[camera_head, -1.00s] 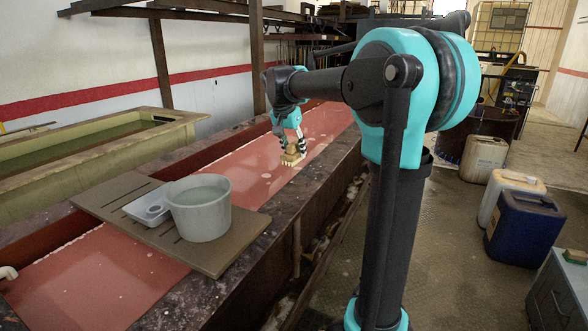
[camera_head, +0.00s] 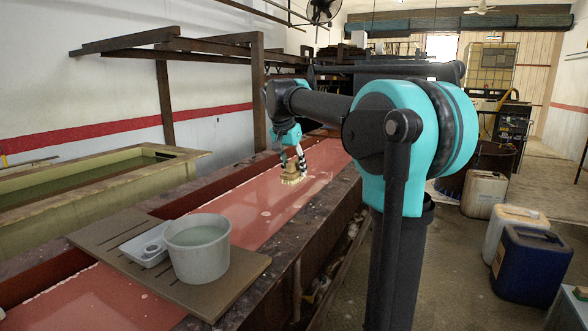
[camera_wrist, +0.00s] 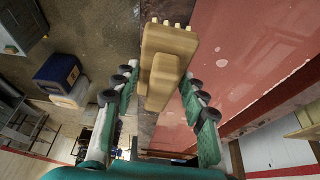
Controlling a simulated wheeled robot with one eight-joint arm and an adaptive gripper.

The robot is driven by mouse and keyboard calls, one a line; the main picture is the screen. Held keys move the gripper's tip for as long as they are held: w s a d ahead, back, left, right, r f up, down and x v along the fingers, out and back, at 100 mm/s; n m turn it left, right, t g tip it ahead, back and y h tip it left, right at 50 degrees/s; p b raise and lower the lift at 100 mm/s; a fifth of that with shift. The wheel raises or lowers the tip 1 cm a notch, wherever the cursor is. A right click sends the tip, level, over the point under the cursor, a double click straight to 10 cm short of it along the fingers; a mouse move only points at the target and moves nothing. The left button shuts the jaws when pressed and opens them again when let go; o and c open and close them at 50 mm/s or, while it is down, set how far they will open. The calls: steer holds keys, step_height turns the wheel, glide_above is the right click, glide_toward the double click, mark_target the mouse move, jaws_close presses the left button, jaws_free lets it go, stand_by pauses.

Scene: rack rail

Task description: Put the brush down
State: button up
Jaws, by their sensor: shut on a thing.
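The brush (camera_head: 292,175) is a tan block with a raised grip and pale bristle tufts. My gripper (camera_head: 290,163) is shut on it, over the far part of the red surface (camera_head: 105,298). In the wrist view the brush (camera_wrist: 165,75) sits between the two fingers of my gripper (camera_wrist: 160,84), with the tufts at its upper end. Beneath it in that view runs the dark edge beside the red surface. I cannot tell whether the brush touches anything below.
A grey-brown slatted board (camera_head: 232,291) lies across the trough, holding a grey bucket (camera_head: 197,252) of liquid and a small pale tray (camera_head: 146,248). A dark rim (camera_head: 330,200) edges the trough. Blue (camera_head: 532,268) and pale (camera_head: 512,228) canisters stand on the floor at right.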

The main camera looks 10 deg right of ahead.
steer(key=shift+r+n, duration=0.15)
steer(key=shift+n, duration=0.15)
steer(key=shift+f, duration=0.25)
step_height(320, 180, down, 20)
steer(key=shift+r, duration=0.25)
steer(key=o, duration=1)
steer(key=shift+f, duration=0.15)
steer(key=v, duration=1.2)
steer(key=shift+d, duration=0.1)
